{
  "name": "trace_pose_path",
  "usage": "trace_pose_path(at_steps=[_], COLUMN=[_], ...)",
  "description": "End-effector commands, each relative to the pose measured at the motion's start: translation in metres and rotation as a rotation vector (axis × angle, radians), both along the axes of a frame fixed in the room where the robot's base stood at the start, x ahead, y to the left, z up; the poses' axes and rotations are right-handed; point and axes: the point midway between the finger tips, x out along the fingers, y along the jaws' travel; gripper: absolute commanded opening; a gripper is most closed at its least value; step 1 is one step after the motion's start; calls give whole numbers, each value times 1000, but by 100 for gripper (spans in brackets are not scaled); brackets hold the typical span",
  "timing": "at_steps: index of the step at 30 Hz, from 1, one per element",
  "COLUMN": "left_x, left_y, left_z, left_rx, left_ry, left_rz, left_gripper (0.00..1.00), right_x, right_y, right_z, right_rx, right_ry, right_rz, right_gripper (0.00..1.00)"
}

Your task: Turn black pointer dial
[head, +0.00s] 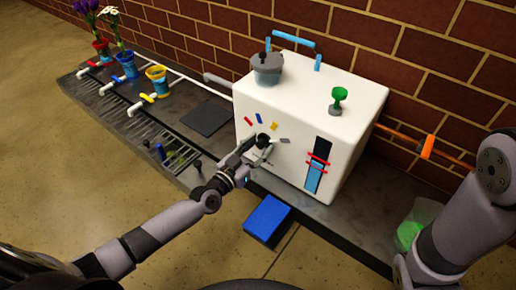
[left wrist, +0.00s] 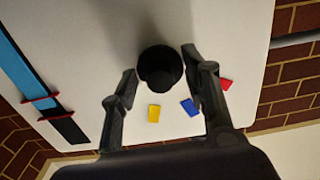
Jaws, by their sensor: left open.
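The black dial (head: 263,138) sits on the front of the white machine (head: 350,110), with red, blue, yellow and grey marks around it. My left gripper (head: 260,149) is open at the dial, coming from the front left. In the left wrist view the round black knob (left wrist: 160,70) lies between the spread fingers of my left gripper (left wrist: 160,63), with small gaps visible at its sides. I cannot tell which way its pointer faces. The yellow mark (left wrist: 154,113), blue mark (left wrist: 189,107) and red mark (left wrist: 226,84) show there. My right gripper is out of view.
The machine has a blue level gauge (head: 314,177), a grey lidded pot (head: 267,67) and a green knob (head: 337,100) on top. A blue block (head: 267,218) lies in front. A green-filled cup (head: 412,232) stands right. Flower buckets (head: 126,66) stand far left.

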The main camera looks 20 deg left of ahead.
Motion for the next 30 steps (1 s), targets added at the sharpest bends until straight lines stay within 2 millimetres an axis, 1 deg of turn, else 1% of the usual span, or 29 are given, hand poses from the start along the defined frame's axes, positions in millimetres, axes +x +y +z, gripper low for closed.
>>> trace_pose_path(at_steps=[3,4,23,30], left_x=[0,0,0,0], left_y=[0,0,0,0], left_z=[0,0,0,1], left_rx=[0,0,0,-8], left_ry=[0,0,0,2], left_rz=[0,0,0,1], left_gripper=[43,42,0,0], right_x=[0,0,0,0], right_y=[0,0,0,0], right_z=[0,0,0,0], right_rx=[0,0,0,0], right_ry=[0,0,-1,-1], right_rz=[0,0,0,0], right_gripper=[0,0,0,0])
